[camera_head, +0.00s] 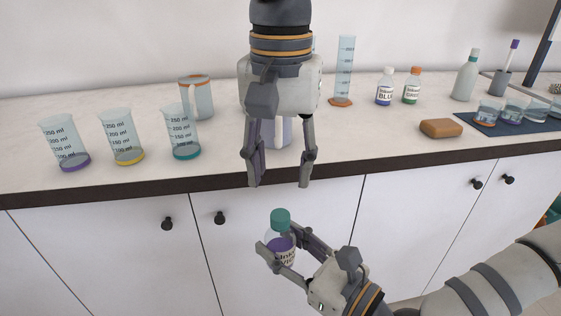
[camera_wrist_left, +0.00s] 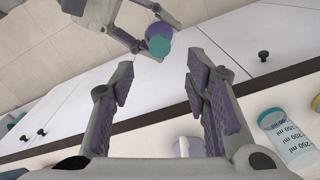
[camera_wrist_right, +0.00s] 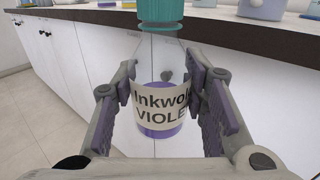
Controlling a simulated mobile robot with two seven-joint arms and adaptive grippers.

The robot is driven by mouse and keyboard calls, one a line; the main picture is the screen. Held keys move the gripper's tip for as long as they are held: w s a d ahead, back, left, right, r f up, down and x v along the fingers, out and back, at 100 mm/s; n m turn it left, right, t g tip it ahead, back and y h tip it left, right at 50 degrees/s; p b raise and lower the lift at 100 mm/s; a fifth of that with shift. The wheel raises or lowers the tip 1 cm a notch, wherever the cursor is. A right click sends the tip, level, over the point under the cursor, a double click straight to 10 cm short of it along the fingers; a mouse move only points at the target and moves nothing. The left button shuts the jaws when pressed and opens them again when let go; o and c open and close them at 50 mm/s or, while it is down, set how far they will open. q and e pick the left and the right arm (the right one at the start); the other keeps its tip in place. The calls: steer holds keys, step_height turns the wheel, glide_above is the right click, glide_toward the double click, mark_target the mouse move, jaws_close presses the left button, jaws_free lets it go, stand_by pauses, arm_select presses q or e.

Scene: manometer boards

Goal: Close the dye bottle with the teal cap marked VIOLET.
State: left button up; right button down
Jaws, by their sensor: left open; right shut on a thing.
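The dye bottle (camera_head: 279,241) is clear with purple dye at the bottom and a label reading VIOLET in the right wrist view (camera_wrist_right: 160,108). The teal cap (camera_head: 280,217) sits on top of its neck; it also shows in the right wrist view (camera_wrist_right: 162,12) and the left wrist view (camera_wrist_left: 159,46). Whether the cap is screwed tight cannot be told. My right gripper (camera_head: 284,255) is shut on the bottle's body and holds it upright in front of the cabinets, below counter height. My left gripper (camera_head: 279,186) is open and empty, pointing down above the cap, apart from it.
Several beakers (camera_head: 127,140) stand on the counter at left. The dark counter edge (camera_head: 211,192) runs behind the bottle.

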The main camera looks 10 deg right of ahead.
mark_target(280, 214)
arm_select(q)
steer(key=shift+f, duration=0.1)
step_height(280, 214, down, 8)
steer(key=shift+r, duration=0.1)
stand_by(0.3)
steer(key=shift+c, duration=0.6)
jaws_close()
steer(key=m, duration=1.2)
steer(key=shift+w+a, duration=0.1)
steer(key=shift+o, duration=1)
jaws_free()
